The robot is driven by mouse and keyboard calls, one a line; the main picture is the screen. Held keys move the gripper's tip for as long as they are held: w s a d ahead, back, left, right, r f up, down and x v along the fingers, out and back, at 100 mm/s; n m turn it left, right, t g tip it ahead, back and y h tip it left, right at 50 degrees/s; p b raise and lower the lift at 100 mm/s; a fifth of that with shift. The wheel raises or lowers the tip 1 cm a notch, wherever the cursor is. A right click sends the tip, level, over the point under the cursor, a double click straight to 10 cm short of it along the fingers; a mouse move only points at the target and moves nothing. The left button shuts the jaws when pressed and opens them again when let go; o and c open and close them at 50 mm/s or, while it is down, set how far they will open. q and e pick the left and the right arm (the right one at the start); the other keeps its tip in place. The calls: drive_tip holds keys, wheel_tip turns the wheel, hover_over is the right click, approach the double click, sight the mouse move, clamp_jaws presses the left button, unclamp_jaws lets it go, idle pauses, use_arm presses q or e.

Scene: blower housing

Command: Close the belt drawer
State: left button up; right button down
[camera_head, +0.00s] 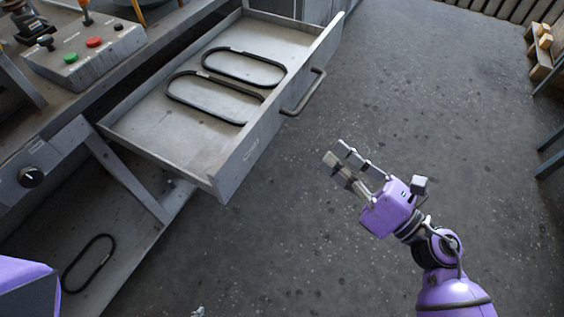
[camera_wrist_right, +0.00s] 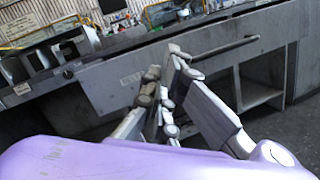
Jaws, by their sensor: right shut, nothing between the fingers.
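The belt drawer (camera_head: 232,183) is a grey metal drawer that stands pulled out from the bench in the head view. Two black belts (camera_head: 243,68) lie flat inside it. Its bar handle (camera_head: 303,93) is on the front panel. My right gripper (camera_head: 341,152) is beyond the drawer front, to the right of and below the handle in the picture, apart from it. It is shut and empty. In the right wrist view the drawer front (camera_wrist_right: 125,78) and handle (camera_wrist_right: 225,47) show behind my right gripper's fingers (camera_wrist_right: 160,75). My left gripper is not in view.
A control box (camera_head: 85,50) with green and red buttons sits on the bench left of the drawer. Another black belt (camera_head: 88,263) lies on the lower shelf. A wooden pallet (camera_head: 545,55) is at the far right. The concrete floor around my right arm is clear.

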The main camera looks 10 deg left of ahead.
drive_tip(key=s+a+f+n+g, duration=0.25)
drive_tip(key=s+n+g, duration=0.25)
drive_tip(key=n, duration=0.4)
drive_tip(key=p, duration=0.2)
approach(246, 159)
drive_tip(key=shift+y, duration=0.3)
drive_tip(key=x, duration=0.6)
drive_tip(key=shift+w+f, duration=0.1)
drive_tip(key=shift+w, duration=0.05)
drive_tip(key=shift+w+a+f, duration=0.1)
drive_tip(key=shift+w+a, duration=0.05)
drive_tip(key=shift+a, duration=0.15)
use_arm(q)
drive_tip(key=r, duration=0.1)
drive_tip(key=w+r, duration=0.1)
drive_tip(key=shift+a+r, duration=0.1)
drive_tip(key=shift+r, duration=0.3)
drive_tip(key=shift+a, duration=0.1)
use_arm(e)
drive_tip(key=shift+a, duration=0.1)
